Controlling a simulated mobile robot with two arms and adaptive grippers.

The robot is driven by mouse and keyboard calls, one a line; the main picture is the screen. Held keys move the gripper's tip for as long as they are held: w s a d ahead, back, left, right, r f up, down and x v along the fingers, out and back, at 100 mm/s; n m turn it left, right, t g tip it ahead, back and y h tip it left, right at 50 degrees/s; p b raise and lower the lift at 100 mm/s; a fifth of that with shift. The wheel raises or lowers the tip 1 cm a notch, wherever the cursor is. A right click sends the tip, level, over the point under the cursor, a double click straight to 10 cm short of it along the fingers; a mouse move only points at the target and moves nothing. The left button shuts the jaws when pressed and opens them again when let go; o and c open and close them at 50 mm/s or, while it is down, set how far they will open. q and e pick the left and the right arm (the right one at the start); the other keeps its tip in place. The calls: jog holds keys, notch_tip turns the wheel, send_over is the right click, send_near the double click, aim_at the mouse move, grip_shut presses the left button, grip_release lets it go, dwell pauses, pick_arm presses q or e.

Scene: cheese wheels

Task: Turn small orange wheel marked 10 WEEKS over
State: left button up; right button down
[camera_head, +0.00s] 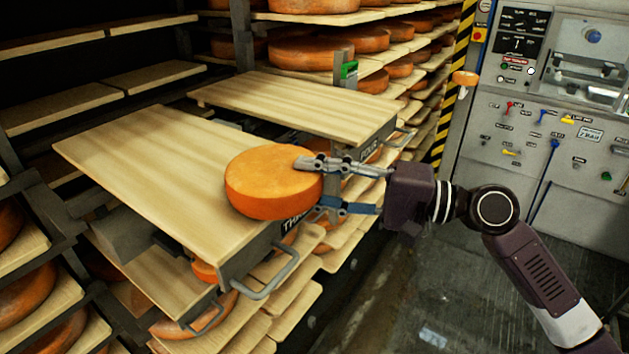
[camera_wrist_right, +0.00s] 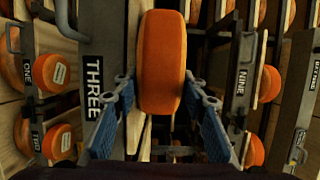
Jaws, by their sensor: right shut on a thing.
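An orange cheese wheel (camera_head: 262,190) with a paler top is at the right edge of the pulled-out board labelled THREE (camera_head: 130,150). My right gripper (camera_head: 311,183) is shut on its right side, one finger over the top face and one below. In the right wrist view the wheel (camera_wrist_right: 162,60) shows edge-on between the blue finger pads of the gripper (camera_wrist_right: 160,85). No 10 WEEKS marking is readable on it. I cannot tell whether the wheel touches the board. My left gripper is not in view.
Metal handles (camera_head: 270,280) jut from the front board. Racks of cheese wheels (camera_head: 310,50) surround the boards. A grey control panel (camera_head: 550,130) stands right. The front board's left part is clear.

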dwell(0.5)
jog(key=c, duration=1.5)
grip_release()
jog(key=o, duration=0.4)
jog(key=shift+s+f, duration=0.1)
